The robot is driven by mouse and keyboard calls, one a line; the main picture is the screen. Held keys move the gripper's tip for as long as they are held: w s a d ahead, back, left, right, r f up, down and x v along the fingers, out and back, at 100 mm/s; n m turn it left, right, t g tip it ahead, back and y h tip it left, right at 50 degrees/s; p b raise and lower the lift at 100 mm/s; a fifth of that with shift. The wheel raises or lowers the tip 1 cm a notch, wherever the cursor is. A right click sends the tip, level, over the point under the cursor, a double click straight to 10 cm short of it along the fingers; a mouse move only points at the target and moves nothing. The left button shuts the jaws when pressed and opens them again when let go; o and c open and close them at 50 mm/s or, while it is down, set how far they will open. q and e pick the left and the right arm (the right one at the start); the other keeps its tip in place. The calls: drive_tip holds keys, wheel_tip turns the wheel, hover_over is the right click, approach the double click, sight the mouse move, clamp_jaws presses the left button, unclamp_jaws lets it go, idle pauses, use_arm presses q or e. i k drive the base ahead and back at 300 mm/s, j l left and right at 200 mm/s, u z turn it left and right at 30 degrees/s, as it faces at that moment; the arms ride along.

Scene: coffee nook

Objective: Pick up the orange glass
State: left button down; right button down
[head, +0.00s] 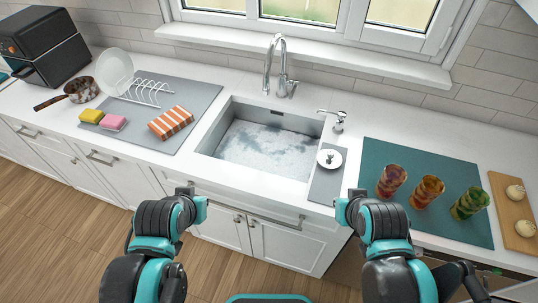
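The orange glass (427,191) stands upright on a teal mat (470,230) at the right of the counter. It is in the middle of a row, between a red glass (391,181) and a green glass (470,203). My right gripper (348,208) is in front of the counter, to the left of the glasses and apart from them. My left gripper (195,203) is in front of the cabinets below the sink, far from the glasses. The fingers of both grippers are too small and foreshortened to show whether they are open.
A sink (262,145) with a tall faucet (276,65) lies left of the mat. A soap dispenser (338,121) and a small white dish (329,159) stand between them. A wooden board (517,205) with round items lies right of the green glass.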

sight(430, 187)
drive_tip(key=z, duration=1.55)
drive_tip(key=l, duration=0.1)
drive_tip(key=i, duration=0.05)
